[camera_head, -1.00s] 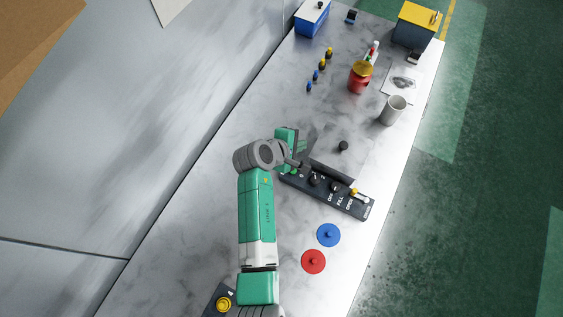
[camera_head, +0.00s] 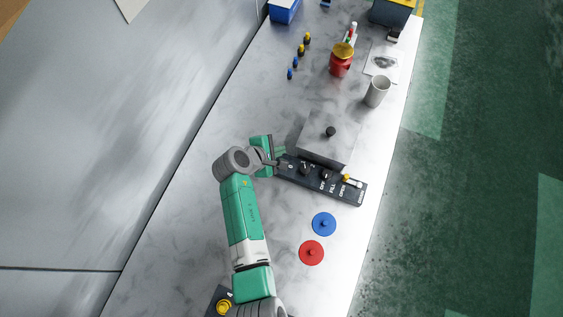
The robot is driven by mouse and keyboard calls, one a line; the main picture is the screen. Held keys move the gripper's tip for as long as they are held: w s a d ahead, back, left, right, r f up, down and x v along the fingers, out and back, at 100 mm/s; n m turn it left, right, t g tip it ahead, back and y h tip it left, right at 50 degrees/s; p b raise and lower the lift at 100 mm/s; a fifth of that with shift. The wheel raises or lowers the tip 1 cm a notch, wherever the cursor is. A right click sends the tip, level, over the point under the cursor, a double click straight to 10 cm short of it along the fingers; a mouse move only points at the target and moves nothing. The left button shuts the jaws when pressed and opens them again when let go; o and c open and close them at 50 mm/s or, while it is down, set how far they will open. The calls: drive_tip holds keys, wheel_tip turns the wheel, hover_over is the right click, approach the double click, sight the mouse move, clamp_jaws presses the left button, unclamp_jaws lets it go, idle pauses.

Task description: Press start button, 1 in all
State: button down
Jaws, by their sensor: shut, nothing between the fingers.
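A dark control panel (camera_head: 322,181) with white lettering, knobs and a small yellow part lies on the marble counter, in front of a grey box (camera_head: 327,150) with a black knob on top. No button labelled start can be read. A yellow round button (camera_head: 224,307) sits on a dark box at the bottom edge, partly behind my arm. My gripper (camera_head: 280,159) is shut and empty at the panel's left end, beside the grey box. It covers that end of the panel. I cannot tell whether the fingertips touch it.
A blue disc (camera_head: 324,224) and a red disc (camera_head: 311,253) lie in front of the panel. Behind the box stand a grey mug (camera_head: 377,91), a red jar (camera_head: 341,60) and several small pegs (camera_head: 301,50). The counter left of my arm is clear.

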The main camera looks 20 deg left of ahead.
wheel_tip(320, 180, down, 6)
drive_tip(key=b, duration=0.4)
drive_tip(key=shift+f, duration=0.2)
drive_tip(key=shift+f+b, duration=0.1)
drive_tip(key=shift+b, duration=0.2)
idle(1.3)
drive_tip(key=shift+f, duration=0.3)
drive_tip(key=shift+f+b, duration=0.35)
drive_tip(key=shift+f, duration=0.05)
idle(0.7)
drive_tip(key=shift+r+p, duration=0.8)
drive_tip(key=shift+p, duration=0.15)
wheel_tip(320, 180, up, 5)
drive_tip(key=p, duration=0.5)
drive_tip(key=shift+r, duration=0.1)
